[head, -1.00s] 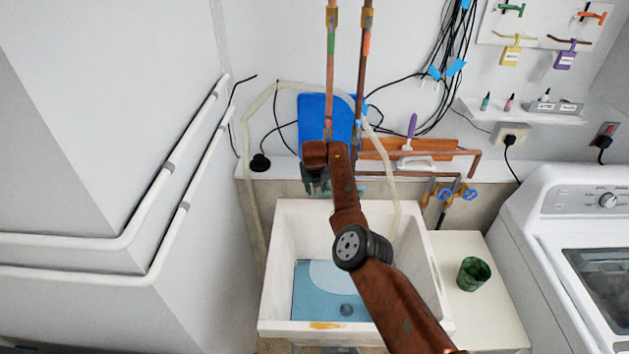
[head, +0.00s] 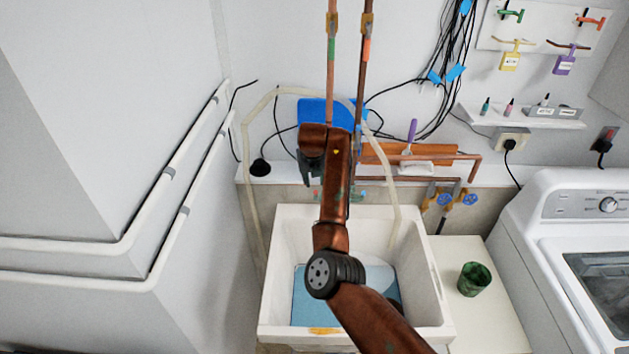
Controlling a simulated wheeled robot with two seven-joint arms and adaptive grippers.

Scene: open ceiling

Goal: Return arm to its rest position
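My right arm, rusty brown with a black joint, comes in from the bottom and reaches up over the sink (head: 278,245). My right gripper (head: 309,172) is at its far end, above the sink's back edge and in front of the blue board (head: 313,110). Only a dark part of the gripper shows beside and below the wrist. The fingertips are too hidden to tell whether it is open or shut, and I see nothing held in it. My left arm and gripper are not in view.
A pale hose (head: 248,190) loops around the sink. Copper pipes (head: 367,75) run down the wall behind the arm. To the right are blue-handled valves (head: 470,199), a green cup (head: 473,279) on a white top and a washing machine (head: 575,230). White pipes (head: 160,225) line the left wall.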

